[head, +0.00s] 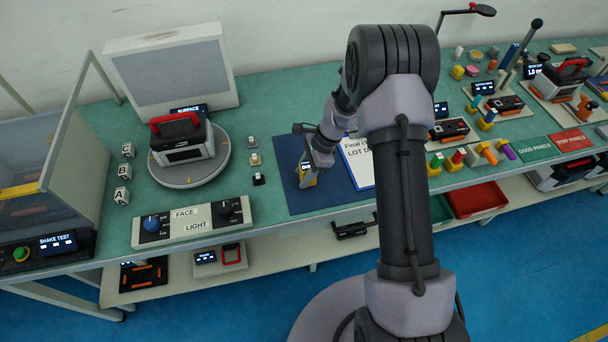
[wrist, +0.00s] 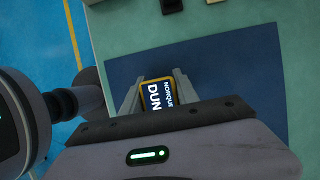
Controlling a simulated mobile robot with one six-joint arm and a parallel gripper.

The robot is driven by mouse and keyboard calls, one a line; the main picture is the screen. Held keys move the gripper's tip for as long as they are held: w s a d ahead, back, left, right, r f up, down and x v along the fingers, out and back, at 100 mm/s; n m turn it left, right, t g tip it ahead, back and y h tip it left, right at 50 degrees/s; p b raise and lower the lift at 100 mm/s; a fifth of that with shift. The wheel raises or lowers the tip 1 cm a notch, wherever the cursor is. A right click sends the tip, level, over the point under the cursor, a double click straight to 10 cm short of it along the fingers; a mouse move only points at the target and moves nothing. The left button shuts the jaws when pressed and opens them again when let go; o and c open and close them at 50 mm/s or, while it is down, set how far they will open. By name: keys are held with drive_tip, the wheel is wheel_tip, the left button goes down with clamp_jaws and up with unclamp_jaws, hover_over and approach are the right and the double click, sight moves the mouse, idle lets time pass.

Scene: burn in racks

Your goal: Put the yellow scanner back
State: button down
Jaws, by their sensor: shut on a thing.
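The yellow scanner (head: 308,178) is over the dark blue mat (head: 336,198) in the head view, held between the fingers of my gripper (head: 308,164). In the wrist view the scanner (wrist: 157,93) shows its dark screen with white lettering and a yellow rim. The fingers of my gripper (wrist: 157,96) lie along both its sides, over the mat (wrist: 225,80). My gripper is shut on the scanner. I cannot tell whether the scanner touches the mat. Its lower part is hidden.
A clipboard (head: 359,168) lies right of the scanner, partly behind my arm. Several small switches (head: 254,159) and a round turntable (head: 222,160) with a red-handled device stand to the left. A control box (head: 195,224) is at the front left. The mat's front part is clear.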

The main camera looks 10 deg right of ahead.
drive_tip(key=shift+f, duration=0.1)
drive_tip(key=c, duration=0.9)
unclamp_jaws()
